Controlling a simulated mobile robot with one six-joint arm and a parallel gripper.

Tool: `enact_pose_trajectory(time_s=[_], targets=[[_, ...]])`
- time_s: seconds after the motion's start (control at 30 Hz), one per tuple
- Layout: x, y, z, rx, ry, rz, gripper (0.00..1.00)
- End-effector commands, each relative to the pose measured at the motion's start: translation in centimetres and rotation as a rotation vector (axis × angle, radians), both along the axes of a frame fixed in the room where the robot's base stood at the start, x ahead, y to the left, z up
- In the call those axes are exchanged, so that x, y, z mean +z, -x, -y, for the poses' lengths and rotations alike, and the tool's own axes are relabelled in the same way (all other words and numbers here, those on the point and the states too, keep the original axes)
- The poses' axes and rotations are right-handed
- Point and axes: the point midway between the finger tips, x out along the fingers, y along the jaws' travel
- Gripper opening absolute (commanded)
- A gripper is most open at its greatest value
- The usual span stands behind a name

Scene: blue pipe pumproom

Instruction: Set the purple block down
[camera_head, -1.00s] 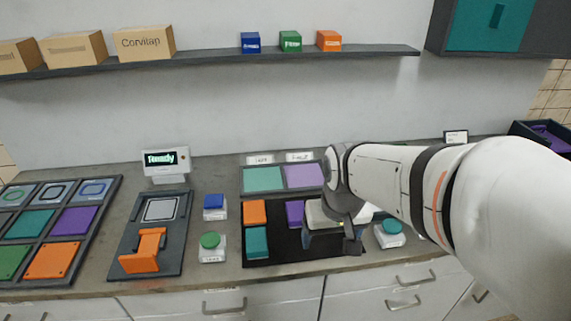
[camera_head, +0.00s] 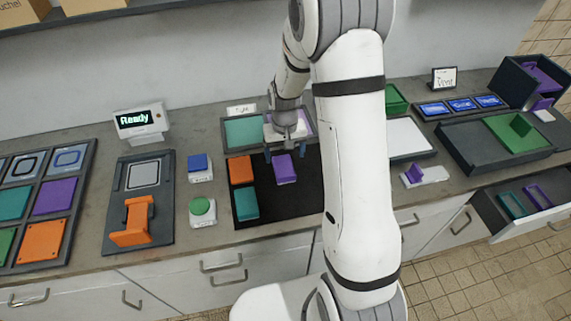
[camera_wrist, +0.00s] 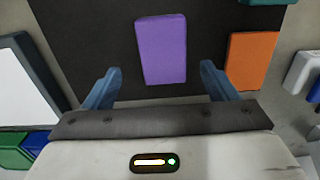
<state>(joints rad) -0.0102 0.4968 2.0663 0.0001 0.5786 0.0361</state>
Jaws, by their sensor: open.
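The purple block (camera_head: 285,169) lies on the black mat (camera_head: 290,205) on the counter. In the wrist view the purple block (camera_wrist: 161,50) lies between and ahead of my fingertips, with a gap on both sides. My gripper (camera_head: 287,150) is open above the far end of the block. In the wrist view both blue fingers of my gripper (camera_wrist: 160,85) stand wide apart and touch nothing that I can see. My arm hides the right part of the mat.
An orange block (camera_head: 241,170) and a teal block (camera_head: 246,204) lie left of the purple block. Blue (camera_head: 199,163) and green (camera_head: 202,206) buttons stand further left. A teal and purple panel tray (camera_head: 244,132) is behind. An open drawer (camera_head: 515,205) is at right.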

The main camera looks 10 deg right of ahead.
Motion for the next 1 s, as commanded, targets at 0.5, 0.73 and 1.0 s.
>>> enact_pose_trajectory(time_s=[0.5, 0.73, 1.0], targets=[[-5.5, 0.2, -0.9, 0.022, 0.000, -0.001, 0.80], [-6.0, 0.2, -0.9, 0.022, 0.000, 0.002, 0.80], [-6.0, 0.2, -0.9, 0.023, 0.000, 0.002, 0.64]])
